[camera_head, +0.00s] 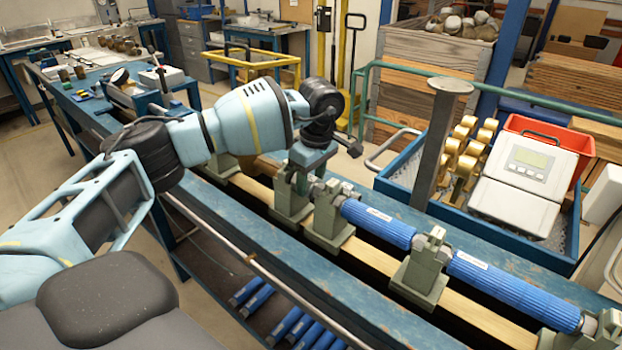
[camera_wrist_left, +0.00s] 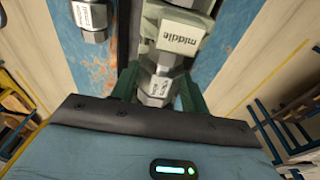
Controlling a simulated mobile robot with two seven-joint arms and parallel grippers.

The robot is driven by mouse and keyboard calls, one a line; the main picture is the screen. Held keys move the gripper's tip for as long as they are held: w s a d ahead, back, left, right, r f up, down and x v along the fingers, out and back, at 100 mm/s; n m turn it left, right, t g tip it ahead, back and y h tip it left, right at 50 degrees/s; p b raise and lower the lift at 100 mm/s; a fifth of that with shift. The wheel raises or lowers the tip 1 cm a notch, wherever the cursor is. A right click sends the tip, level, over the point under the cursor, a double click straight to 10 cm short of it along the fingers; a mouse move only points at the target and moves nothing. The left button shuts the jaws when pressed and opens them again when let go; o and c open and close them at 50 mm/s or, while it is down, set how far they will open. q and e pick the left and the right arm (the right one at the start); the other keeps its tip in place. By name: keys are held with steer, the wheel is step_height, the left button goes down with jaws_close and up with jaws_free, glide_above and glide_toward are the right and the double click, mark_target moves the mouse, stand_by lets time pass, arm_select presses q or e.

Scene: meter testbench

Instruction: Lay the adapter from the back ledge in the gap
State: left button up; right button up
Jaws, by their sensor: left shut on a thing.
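My left gripper (camera_head: 303,174) reaches down over the row of grey-green supports on the bench. In the left wrist view its green fingers (camera_wrist_left: 157,92) are shut on a silver hex-sided adapter (camera_wrist_left: 156,88) with small lettering. The adapter lies in line with a grey-green support marked "middle" (camera_wrist_left: 177,34), close to its near side. Whether it touches the support or rests below, I cannot tell. In the head view the gripper hides the adapter. Another silver fitting (camera_wrist_left: 91,18) lies on the blue ledge (camera_wrist_left: 88,58), left of the support. My right gripper is not in view.
Blue cylinders (camera_head: 378,224) and (camera_head: 513,288) lie in line on the supports (camera_head: 421,272) to the right. A grey post (camera_head: 440,140) stands behind the bench. A blue-edged bin (camera_head: 480,235) holds brass parts and a white meter box (camera_head: 530,170). More blue cylinders lie on the lower shelf.

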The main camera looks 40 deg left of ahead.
mark_target(311, 178)
arm_select(q)
steer(key=shift+f, duration=0.3)
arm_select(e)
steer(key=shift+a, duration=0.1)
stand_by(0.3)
arm_select(q)
steer(key=o, duration=1.3)
steer(key=shift+r+p, duration=0.8)
steer(key=shift+r, duration=1.7)
steer(key=shift+r+p, duration=0.5)
steer(key=shift+r, duration=1.5)
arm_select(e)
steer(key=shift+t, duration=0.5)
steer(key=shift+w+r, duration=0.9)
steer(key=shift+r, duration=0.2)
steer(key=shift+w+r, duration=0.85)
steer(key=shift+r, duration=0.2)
